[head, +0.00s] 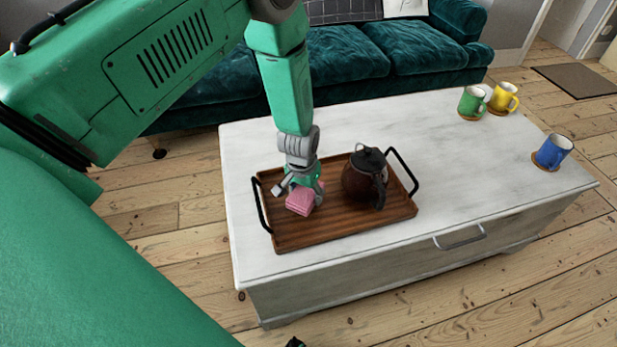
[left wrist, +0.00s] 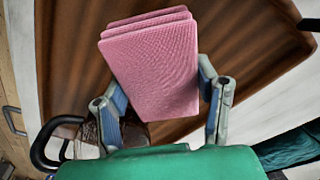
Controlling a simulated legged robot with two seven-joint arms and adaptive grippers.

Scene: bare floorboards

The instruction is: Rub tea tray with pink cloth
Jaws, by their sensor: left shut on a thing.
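The wooden tea tray (head: 345,222) with black handles lies on the white coffee table. The pink cloth (head: 301,200) is a folded stack over the left part of the tray. My left gripper (head: 300,186) points down and is shut on the pink cloth. In the left wrist view the cloth (left wrist: 155,62) sits between the two fingers (left wrist: 160,100), with the brown tray (left wrist: 70,60) behind it. I cannot tell whether the cloth touches the tray. A dark teapot (head: 365,176) stands on the tray to the right of the cloth. My right gripper is not in view.
Green (head: 472,102), yellow (head: 504,97) and blue (head: 553,152) mugs stand on coasters at the right of the coffee table (head: 440,150). The table middle is clear. A teal sofa (head: 330,60) stands behind it.

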